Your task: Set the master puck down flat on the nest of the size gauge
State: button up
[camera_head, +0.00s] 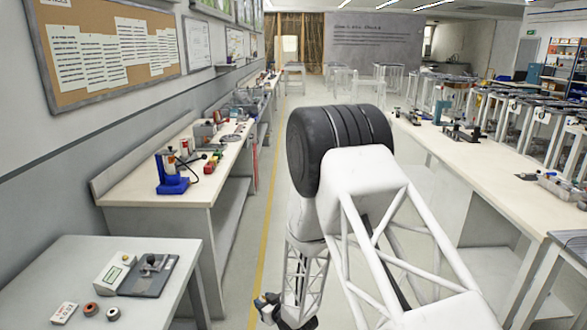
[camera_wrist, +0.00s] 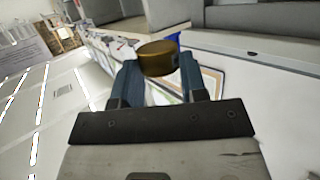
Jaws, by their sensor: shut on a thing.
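The master puck (camera_wrist: 158,58), a short brass-coloured cylinder, is held between the blue fingers of my gripper (camera_wrist: 160,80) in the wrist view. In the head view my gripper (camera_head: 267,303) is low in the picture, over the floor to the right of the grey table; the puck cannot be made out there. The size gauge stands on that table at the lower left: a white box with a green display (camera_head: 115,272) beside a dark plate (camera_head: 148,280) with a small metal fixture. The nest is too small to make out clearly. My gripper is well apart from the gauge.
The grey table (camera_head: 75,260) also holds a reddish-brown ring (camera_head: 90,309), a grey ring (camera_head: 112,314) and a white card (camera_head: 63,312) near its front. A workbench with a blue press (camera_head: 172,178) stands behind it. A long bench lies at right.

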jog(key=w+d+f+m+t+h, duration=0.1)
jog(key=w+d+f+m+h, duration=0.2)
jog(key=d+f, duration=0.4)
jog(key=w+d+f+m+t+h, duration=0.2)
jog(key=d+f+m+h, duration=0.3)
jog(key=d, duration=1.6)
notch_tip(320, 180, down, 3)
jog(key=shift+w+t+h, duration=0.3)
jog(key=shift+w+h, duration=0.2)
jog(key=shift+h, duration=0.3)
jog(key=shift+a, duration=0.1)
